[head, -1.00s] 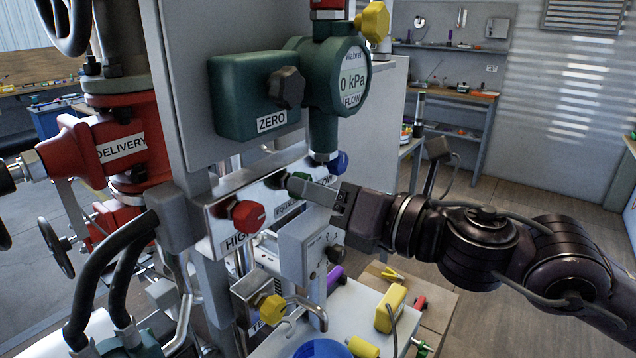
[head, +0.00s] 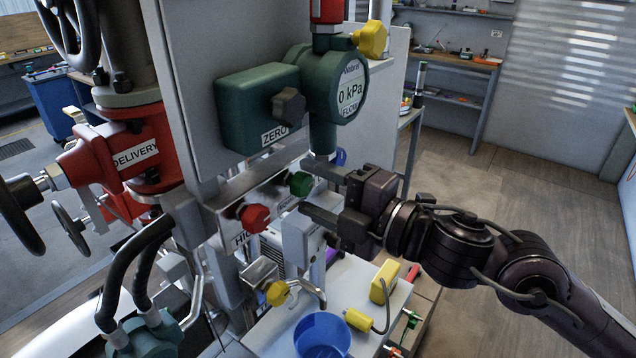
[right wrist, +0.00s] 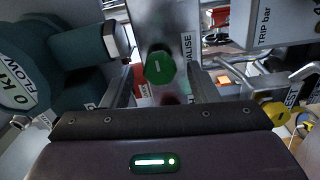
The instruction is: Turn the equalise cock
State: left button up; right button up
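The equalise cock is a green knob (head: 299,183) on the pale manifold block below the gauge. In the right wrist view the knob (right wrist: 159,68) sits beside a label ending in "ALISE". My right gripper (head: 309,188) is open, its fingers one above the other in the head view, close to the knob's right. In the right wrist view the gripper (right wrist: 162,88) has a finger on each side of the knob's line, with clear gaps. I cannot tell whether the fingertips reach past its face. My left gripper is not in view.
A red knob (head: 254,218) is left of the green one, and a blue knob (head: 341,157) is partly hidden behind. The green gauge (head: 338,85) reads 0 kPa above. A yellow knob (head: 277,292) and blue bowl (head: 322,335) are below. Open floor lies right.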

jog(key=shift+d, duration=0.1)
jog(key=shift+s+d+f, duration=0.1)
jog(key=shift+d, duration=0.15)
jog(key=shift+b+v, duration=0.85)
jog(key=shift+v, duration=1.8)
jog(key=shift+s, duration=0.1)
